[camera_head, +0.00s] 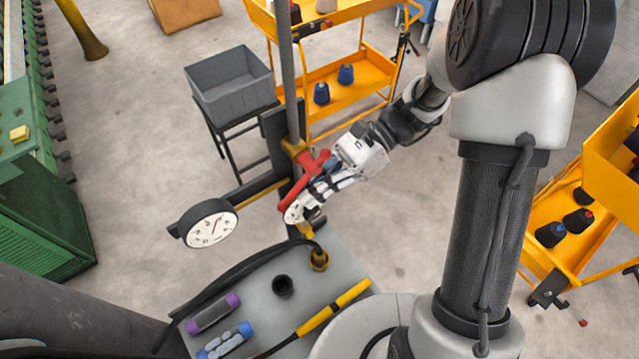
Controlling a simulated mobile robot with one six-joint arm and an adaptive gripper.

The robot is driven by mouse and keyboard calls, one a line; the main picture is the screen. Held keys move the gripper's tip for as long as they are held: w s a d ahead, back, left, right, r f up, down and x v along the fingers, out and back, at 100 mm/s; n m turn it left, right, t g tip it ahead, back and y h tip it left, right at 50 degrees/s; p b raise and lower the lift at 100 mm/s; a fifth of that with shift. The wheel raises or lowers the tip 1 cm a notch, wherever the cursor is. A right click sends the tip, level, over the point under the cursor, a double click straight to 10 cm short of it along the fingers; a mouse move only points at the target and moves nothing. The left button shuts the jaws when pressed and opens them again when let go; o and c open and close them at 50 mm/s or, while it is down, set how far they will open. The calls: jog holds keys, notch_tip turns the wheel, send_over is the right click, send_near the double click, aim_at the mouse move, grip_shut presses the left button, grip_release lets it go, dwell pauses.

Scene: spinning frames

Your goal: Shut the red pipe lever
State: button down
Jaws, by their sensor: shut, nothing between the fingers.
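The red pipe lever (296,190) sits on a brass valve fitting (294,147) on an upright grey pipe. It slants from the fitting's right side down and left. My gripper (300,212) is shut, with nothing between its fingers. Its fingertips are at the lever's lower end and overlap it in this view. I cannot tell whether they touch it. The gripper hides part of the lever's right side.
A round pressure gauge (209,224) sticks out left of the pipe. A grey bin (229,84) stands on a black stand behind. Orange carts (352,84) stand at the back and right. A green machine (40,200) is at left. Open floor lies between.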

aim_at(295, 197)
jog(key=shift+s+a+r+g+y+p, duration=0.45)
jog(key=shift+s+a+y, duration=0.2)
jog(key=shift+a+y, duration=0.2)
jog(key=shift+s+a+r, duration=0.1)
jog(key=shift+a, duration=0.1)
jog(key=shift+s+a+r+g+y, duration=0.15)
jog(key=shift+a+r+g+y, duration=0.2)
jog(key=shift+y, duration=0.3)
jog(key=shift+s+a+r+g+y, duration=0.1)
jog(key=shift+g+y, duration=0.3)
jog(key=shift+y, duration=0.2)
jog(key=shift+f, duration=0.1)
